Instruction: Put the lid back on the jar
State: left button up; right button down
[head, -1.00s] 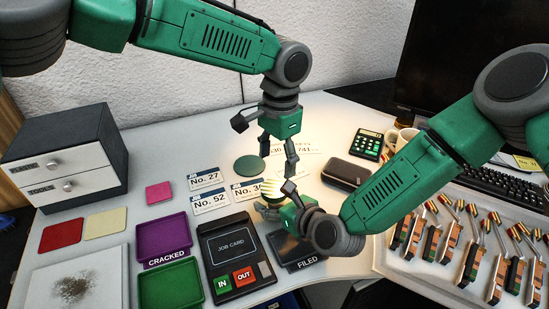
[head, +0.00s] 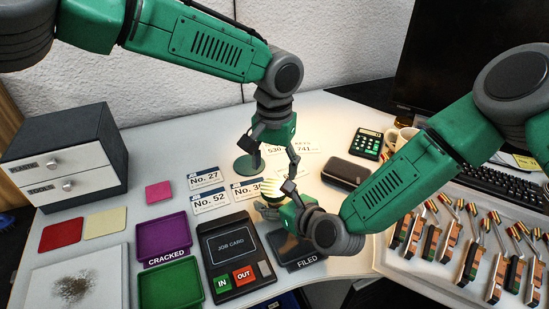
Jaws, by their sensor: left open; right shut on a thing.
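A dark green round disc, which looks like the lid (head: 248,167), lies flat on the desk behind the number cards. The jar (head: 270,188), pale yellow and ribbed, stands to the right of and nearer than the lid; its lower part is mostly hidden. My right gripper (head: 272,200) is shut on the jar from the near right side. My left gripper (head: 275,163) is open, pointing down, with its fingers spread wide. Its left finger overlaps the lid's right edge in the picture; I cannot tell whether they touch. Its right finger is behind the jar's right side.
Number cards (head: 206,179) lie left of the jar. A dark case (head: 345,172) and a calculator (head: 367,143) lie to the right. Purple (head: 163,238) and green (head: 170,286) trays, a job card box (head: 236,262) and a filed tray (head: 300,252) are nearer. A rack of piano parts (head: 470,255) fills the right.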

aim_at(274, 187)
pick_arm(q)
notch_tip(274, 187, down, 6)
jog(key=shift+f, duration=0.1)
dwell(0.4)
jog(key=c, duration=1)
jog(key=m, duration=0.6)
jog(key=o, duration=1.3)
jog(key=shift+r, duration=2.3)
